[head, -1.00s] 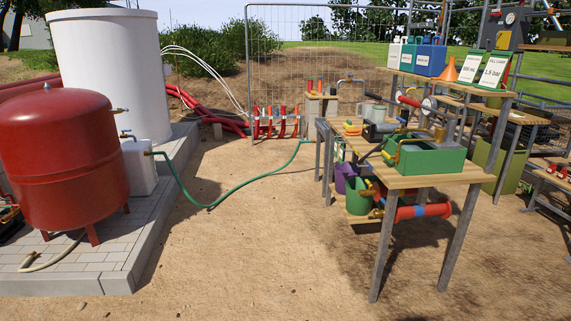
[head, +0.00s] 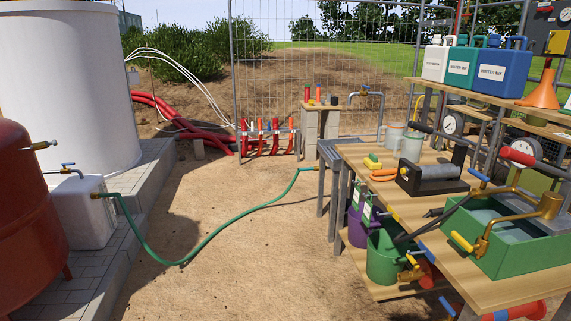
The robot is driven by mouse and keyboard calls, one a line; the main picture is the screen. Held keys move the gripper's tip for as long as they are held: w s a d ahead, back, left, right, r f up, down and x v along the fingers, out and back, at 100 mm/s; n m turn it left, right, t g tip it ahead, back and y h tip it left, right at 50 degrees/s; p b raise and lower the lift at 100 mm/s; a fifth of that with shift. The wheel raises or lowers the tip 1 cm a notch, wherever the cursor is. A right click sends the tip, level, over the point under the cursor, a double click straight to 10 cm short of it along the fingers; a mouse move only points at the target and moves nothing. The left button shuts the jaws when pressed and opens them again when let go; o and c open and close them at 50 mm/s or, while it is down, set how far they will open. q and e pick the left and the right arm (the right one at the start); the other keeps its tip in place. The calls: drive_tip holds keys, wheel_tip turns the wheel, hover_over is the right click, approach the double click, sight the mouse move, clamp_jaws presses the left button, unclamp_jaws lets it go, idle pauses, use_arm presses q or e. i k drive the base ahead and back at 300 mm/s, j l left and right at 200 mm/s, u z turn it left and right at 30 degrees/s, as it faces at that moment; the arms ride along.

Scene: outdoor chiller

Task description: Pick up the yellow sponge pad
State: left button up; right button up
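A small yellow and green block (head: 372,162), which looks like the sponge pad, lies on the wooden workbench (head: 480,287) near its far left edge. Orange rings or a coiled hose (head: 384,175) lie just in front of it. It is small in the view, so its exact shape is hard to tell. Neither of my grippers shows in the head view.
The bench holds a dark grey cylindrical device (head: 432,178), grey cups (head: 411,146) and a green tub (head: 520,255). A green bucket (head: 385,260) stands on the lower shelf. A green hose (head: 190,254) crosses the sandy ground, otherwise clear left of the bench.

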sight(372, 162)
drive_tip(key=i, duration=2.25)
